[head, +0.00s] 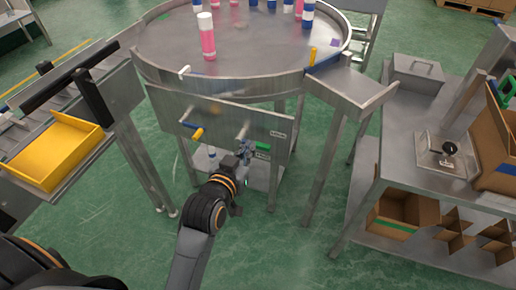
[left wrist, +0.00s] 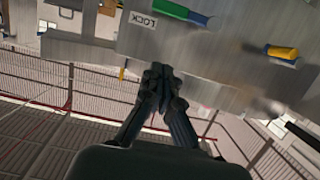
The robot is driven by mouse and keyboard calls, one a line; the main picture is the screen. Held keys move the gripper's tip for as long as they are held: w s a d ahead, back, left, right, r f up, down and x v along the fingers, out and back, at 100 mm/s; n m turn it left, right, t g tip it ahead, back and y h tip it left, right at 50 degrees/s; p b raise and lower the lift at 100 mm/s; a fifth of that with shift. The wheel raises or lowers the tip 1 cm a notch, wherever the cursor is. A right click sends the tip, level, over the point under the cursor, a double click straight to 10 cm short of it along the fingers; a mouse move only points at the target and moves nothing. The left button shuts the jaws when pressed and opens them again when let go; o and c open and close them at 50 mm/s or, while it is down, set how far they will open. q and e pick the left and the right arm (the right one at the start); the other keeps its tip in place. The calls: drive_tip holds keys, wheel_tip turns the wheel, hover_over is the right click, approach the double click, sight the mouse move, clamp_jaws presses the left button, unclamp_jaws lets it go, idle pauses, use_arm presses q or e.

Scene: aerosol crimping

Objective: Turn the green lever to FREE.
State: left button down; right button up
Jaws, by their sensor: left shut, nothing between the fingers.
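The green lever (head: 262,146) sits on the front of the metal panel (head: 218,125) under the round table, between two small white labels. The label words are too small to read in the head view. In the left wrist view the green lever (left wrist: 170,9) is at the top edge, partly cut off, with a label (left wrist: 143,20) reading LOCK, upside down, beside it. My left gripper (head: 246,166) is in front of the panel, just below the green lever. In the left wrist view its fingers (left wrist: 158,77) are together and empty, apart from the lever. My right gripper is out of view.
The round table (head: 250,55) above carries pink and blue containers. A yellow tray (head: 61,148) is at left, a steel bench (head: 408,150) at right.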

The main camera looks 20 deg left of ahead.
use_arm(q)
hover_over(258, 147)
drive_tip(key=s, duration=0.1)
drive_tip(key=f, duration=0.4)
drive_tip(key=shift+s+d+f, duration=0.3)
drive_tip(key=shift+f, duration=0.6)
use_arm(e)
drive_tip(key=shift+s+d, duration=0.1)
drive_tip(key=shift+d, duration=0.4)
use_arm(q)
drive_tip(key=shift+s+a+f, duration=0.1)
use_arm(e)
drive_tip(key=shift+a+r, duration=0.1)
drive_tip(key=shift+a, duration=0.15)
use_arm(q)
drive_tip(key=shift+f, duration=0.1)
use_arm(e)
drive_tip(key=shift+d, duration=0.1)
